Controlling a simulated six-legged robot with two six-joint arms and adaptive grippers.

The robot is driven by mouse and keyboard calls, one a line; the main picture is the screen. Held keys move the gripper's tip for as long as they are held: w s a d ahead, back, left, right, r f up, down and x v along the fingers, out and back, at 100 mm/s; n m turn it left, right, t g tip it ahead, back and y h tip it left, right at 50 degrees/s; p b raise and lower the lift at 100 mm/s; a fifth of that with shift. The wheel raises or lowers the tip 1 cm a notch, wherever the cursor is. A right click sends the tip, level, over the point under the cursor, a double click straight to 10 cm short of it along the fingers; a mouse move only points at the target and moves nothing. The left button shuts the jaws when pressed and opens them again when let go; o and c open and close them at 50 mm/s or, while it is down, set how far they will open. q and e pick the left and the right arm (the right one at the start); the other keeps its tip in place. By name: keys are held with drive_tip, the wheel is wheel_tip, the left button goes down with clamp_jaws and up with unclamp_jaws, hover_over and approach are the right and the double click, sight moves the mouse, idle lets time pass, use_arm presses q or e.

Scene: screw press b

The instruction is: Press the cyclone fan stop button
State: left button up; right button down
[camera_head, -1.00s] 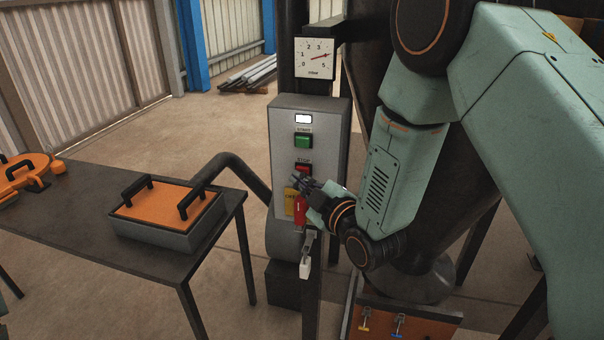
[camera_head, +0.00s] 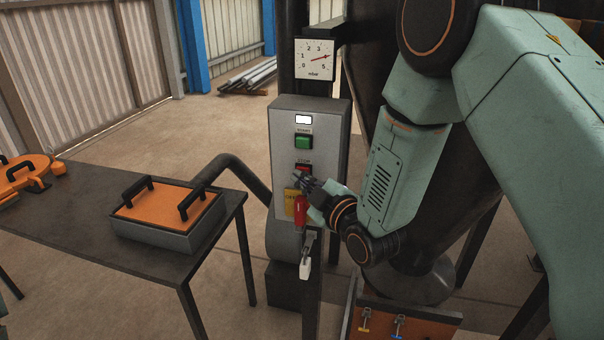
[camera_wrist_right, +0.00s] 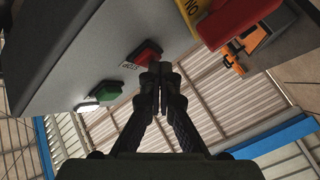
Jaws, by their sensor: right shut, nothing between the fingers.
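The grey control box (camera_head: 284,150) on the black post carries a red stop button (camera_head: 303,168) under a STOP label, with a green start button (camera_head: 303,142) above it. My right gripper (camera_head: 302,182) is shut and empty, its tips close to the stop button and just below it in the head view. In the right wrist view, the shut fingertips (camera_wrist_right: 160,70) overlap one edge of the red stop button (camera_wrist_right: 148,52). I cannot tell whether they touch it. The green button (camera_wrist_right: 107,91) shows to the left there. My left gripper is out of view.
A red handle (camera_head: 300,210) on a yellow plate (camera_head: 290,202) sits just below the stop button, close to my gripper. A pressure dial (camera_head: 315,59) is above the box. A dark table (camera_head: 90,225) with an orange-topped case (camera_head: 168,205) stands to the left.

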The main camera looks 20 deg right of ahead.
drive_tip(key=shift+w, duration=0.1)
drive_tip(key=shift+s+a, duration=0.1)
drive_tip(key=shift+s, duration=0.1)
drive_tip(key=shift+s+a+r, duration=0.1)
drive_tip(key=shift+s+a, duration=0.25)
drive_tip(key=shift+s, duration=0.25)
drive_tip(key=shift+s, duration=0.1)
drive_tip(key=shift+s+a, duration=0.7)
drive_tip(key=shift+s, duration=0.3)
drive_tip(key=shift+s+a, duration=0.65)
drive_tip(key=shift+s, duration=0.3)
